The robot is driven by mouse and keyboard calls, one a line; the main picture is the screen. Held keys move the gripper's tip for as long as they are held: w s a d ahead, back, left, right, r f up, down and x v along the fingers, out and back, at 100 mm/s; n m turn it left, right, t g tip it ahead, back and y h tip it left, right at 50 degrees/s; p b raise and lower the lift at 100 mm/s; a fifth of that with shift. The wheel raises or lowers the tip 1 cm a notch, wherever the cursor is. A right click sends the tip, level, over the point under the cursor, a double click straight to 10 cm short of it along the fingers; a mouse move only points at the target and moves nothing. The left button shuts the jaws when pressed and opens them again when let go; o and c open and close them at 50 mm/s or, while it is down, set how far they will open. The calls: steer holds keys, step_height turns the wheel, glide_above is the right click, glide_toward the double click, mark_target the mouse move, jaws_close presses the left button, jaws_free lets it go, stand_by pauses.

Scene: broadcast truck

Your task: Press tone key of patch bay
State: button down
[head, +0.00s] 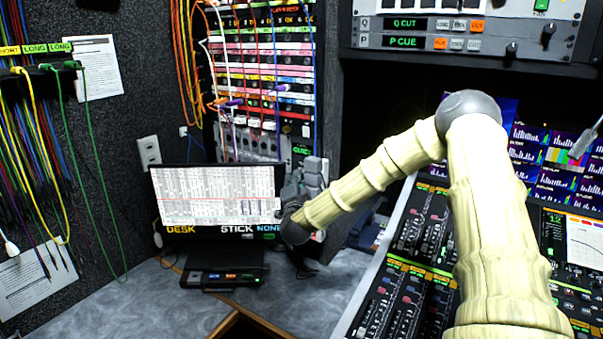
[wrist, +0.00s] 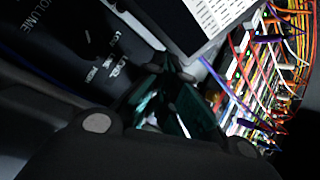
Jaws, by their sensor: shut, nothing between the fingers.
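The patch bay (head: 262,75) stands upright against the back wall in the head view, with rows of coloured strips and several cables plugged in. It also shows tilted at the right of the wrist view (wrist: 262,85). I cannot make out which key is the tone key in either view. My gripper (wrist: 177,73) is shut and empty in the wrist view, its fingers pointing toward a dark panel and a white printed sheet. In the head view my wrist is low, in front of the patch bay's lower right and beside the monitor; the fingertips are hard to make out there.
A monitor (head: 218,195) stands on the grey desk (head: 170,305) left of my wrist. A mixing console (head: 405,295) lies at the right under my arm. Cables (head: 35,140) hang on the left wall. The front left of the desk is clear.

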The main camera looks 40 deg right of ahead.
steer(key=shift+a, duration=0.15)
steer(key=shift+s+a+r+b, duration=0.1)
steer(key=shift+s+a+b, duration=0.3)
steer(key=shift+a, duration=0.8)
steer(key=shift+s+a+b, duration=0.1)
steer(key=shift+s+a, duration=0.45)
steer(key=shift+a, duration=0.6)
